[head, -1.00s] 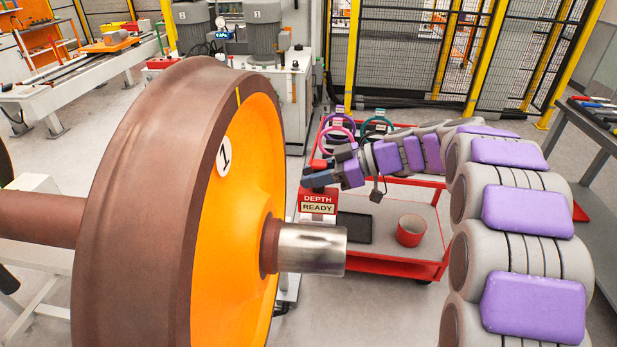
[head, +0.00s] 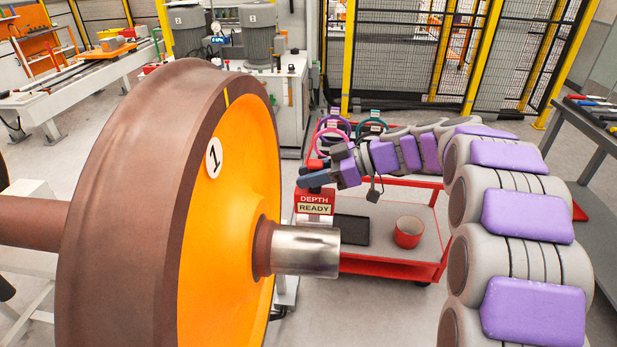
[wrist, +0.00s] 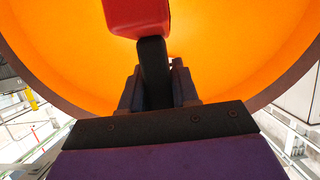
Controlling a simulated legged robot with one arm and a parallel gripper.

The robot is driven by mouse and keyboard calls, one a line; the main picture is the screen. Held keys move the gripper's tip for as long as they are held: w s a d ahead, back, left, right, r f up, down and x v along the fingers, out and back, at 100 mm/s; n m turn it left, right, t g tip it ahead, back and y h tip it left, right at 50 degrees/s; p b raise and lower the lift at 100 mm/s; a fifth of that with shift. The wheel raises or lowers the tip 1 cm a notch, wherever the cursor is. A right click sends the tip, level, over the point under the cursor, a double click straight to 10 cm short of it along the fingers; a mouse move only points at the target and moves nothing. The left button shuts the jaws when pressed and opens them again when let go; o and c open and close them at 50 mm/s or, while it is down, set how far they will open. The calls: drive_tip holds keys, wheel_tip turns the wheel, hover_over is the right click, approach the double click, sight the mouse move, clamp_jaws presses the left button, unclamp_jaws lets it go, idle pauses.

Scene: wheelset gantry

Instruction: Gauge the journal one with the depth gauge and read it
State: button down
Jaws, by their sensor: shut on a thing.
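The journal one (head: 308,250) is a bare steel stub sticking out of the orange wheel face (head: 235,190) marked 1. My gripper (head: 318,180) is behind and above the journal's end, apart from it. It also shows in the wrist view (wrist: 155,85), shut on a black grip with a red block (wrist: 137,15) on it, which I take as the depth gauge. The orange wheel face fills the view beyond it. The gauge's measuring end is hidden.
A grey bench (head: 590,125) with tools is at the right.

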sight(307, 190)
drive_tip(key=shift+a, duration=0.9)
drive_tip(key=shift+d+f+b, duration=0.25)
drive_tip(key=shift+d+b, duration=0.15)
drive_tip(key=shift+d, duration=0.3)
drive_tip(key=shift+a+f+b, duration=0.35)
drive_tip(key=shift+a, duration=0.2)
drive_tip(key=shift+d+f+b, duration=0.2)
drive_tip(key=shift+d+b, duration=0.1)
drive_tip(key=shift+d, duration=0.1)
drive_tip(key=shift+a+f+b, duration=0.2)
drive_tip(key=shift+f+b, duration=0.2)
drive_tip(key=shift+b, duration=0.05)
drive_tip(key=shift+f+b, duration=1.05)
drive_tip(key=shift+b, duration=0.2)
drive_tip(key=shift+r, duration=0.1)
